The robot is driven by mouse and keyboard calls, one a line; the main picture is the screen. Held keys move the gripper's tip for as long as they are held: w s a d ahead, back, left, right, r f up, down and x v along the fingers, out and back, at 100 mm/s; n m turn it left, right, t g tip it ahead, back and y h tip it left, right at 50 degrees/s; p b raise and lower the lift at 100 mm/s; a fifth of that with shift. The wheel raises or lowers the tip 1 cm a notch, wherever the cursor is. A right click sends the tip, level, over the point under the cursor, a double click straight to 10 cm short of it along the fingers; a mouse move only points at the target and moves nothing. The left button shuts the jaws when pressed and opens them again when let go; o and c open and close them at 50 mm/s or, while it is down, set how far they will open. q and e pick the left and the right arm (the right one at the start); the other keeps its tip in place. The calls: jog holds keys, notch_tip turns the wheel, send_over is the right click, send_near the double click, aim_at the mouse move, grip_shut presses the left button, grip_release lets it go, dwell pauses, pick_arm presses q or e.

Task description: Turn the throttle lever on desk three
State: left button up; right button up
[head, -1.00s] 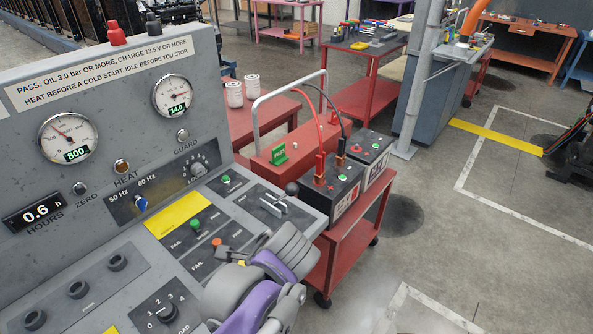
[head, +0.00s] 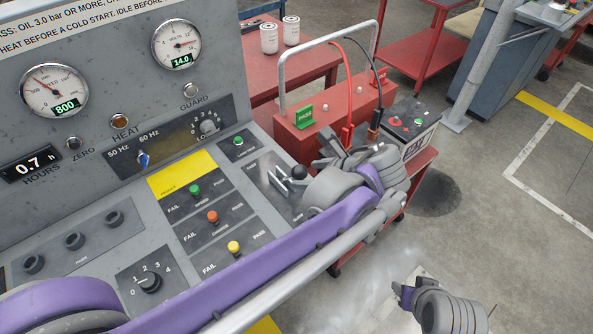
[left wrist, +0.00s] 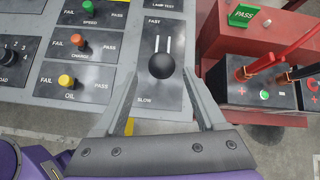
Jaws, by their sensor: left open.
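The throttle lever (head: 298,173) has a black ball knob and sits in a slotted plate marked FAST and SLOW on the right part of the grey console. In the left wrist view its knob (left wrist: 161,66) is centred just beyond and between the fingertips. My left gripper (head: 327,150) is open and empty, to the right of the lever in the head view; its two fingers (left wrist: 162,76) point toward the knob in the wrist view. Contact cannot be made out. My right arm's end (head: 410,292) shows low on the right, its fingers unclear.
Green, orange (head: 212,217) and yellow PASS/FAIL switches lie left of the lever. A red cart right of the console carries batteries (head: 408,128) with clamps and a red box with a green PASS tag (head: 305,117). Open floor lies to the right.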

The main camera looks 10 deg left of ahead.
aim_at(295, 174)
pick_arm(q)
jog(key=x, duration=0.7)
jog(key=shift+w+f, duration=0.1)
jog(key=shift+w, duration=0.05)
grip_shut()
dwell(1.2)
